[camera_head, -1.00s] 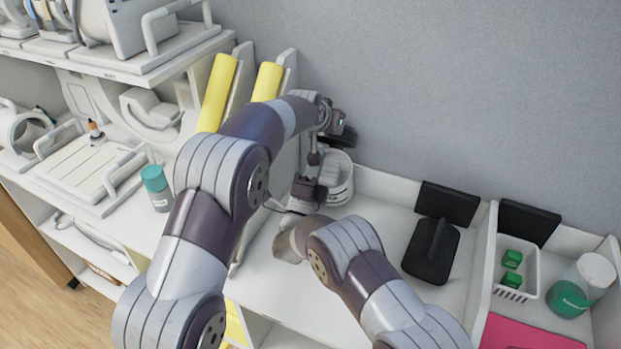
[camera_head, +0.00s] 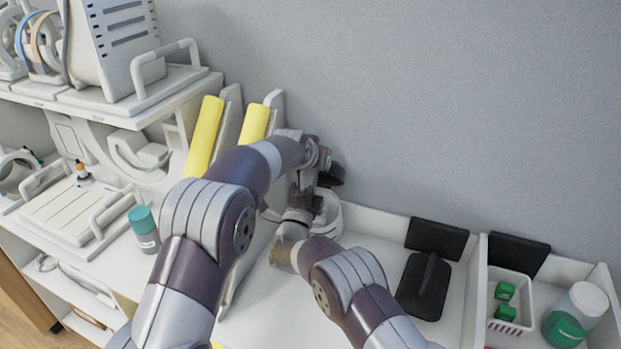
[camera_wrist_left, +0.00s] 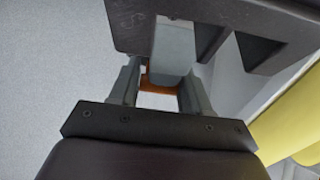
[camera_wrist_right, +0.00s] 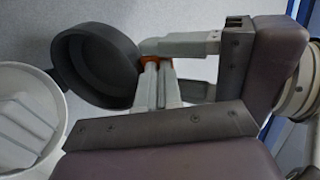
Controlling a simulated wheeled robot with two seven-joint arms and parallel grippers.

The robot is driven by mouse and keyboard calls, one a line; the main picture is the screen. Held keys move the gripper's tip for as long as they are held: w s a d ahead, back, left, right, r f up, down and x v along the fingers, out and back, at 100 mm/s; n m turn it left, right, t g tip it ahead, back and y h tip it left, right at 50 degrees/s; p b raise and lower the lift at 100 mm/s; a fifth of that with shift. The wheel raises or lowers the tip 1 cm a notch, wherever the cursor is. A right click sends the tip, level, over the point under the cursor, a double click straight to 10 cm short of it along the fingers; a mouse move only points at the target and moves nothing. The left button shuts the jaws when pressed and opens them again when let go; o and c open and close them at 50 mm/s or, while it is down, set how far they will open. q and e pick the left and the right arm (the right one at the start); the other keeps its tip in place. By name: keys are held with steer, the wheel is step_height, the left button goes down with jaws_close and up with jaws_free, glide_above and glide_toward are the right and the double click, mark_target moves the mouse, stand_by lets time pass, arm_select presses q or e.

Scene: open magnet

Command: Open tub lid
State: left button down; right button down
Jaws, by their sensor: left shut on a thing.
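The tub (camera_wrist_right: 28,118) is white and round, and its open top and pale inside show at the left of the right wrist view. It also shows partly behind my arms in the head view (camera_head: 328,218). The dark round lid (camera_wrist_right: 95,62) is off the tub, tilted beside its rim. An orange part (camera_wrist_left: 158,84) shows between my left gripper's fingers (camera_wrist_left: 160,92), which are shut on the lid's side. My right gripper's fingers (camera_wrist_right: 158,72) reach close to the orange part and left fingers. Whether they grip is unclear.
A black stand (camera_head: 424,285), a white basket with green blocks (camera_head: 512,300) and a jar (camera_head: 575,315) are to the right. Yellow rolls (camera_head: 205,135) and a teal-capped bottle (camera_head: 144,230) are to the left. The grey wall is close behind the tub.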

arm_select(q)
steer(key=shift+s+f, duration=0.2)
steer(key=shift+f, duration=0.2)
arm_select(e)
steer(key=shift+w+d+r, duration=0.1)
steer(key=shift+d+r, duration=0.1)
steer(key=shift+r, duration=0.1)
arm_select(q)
steer(key=c, duration=0.6)
jaws_free()
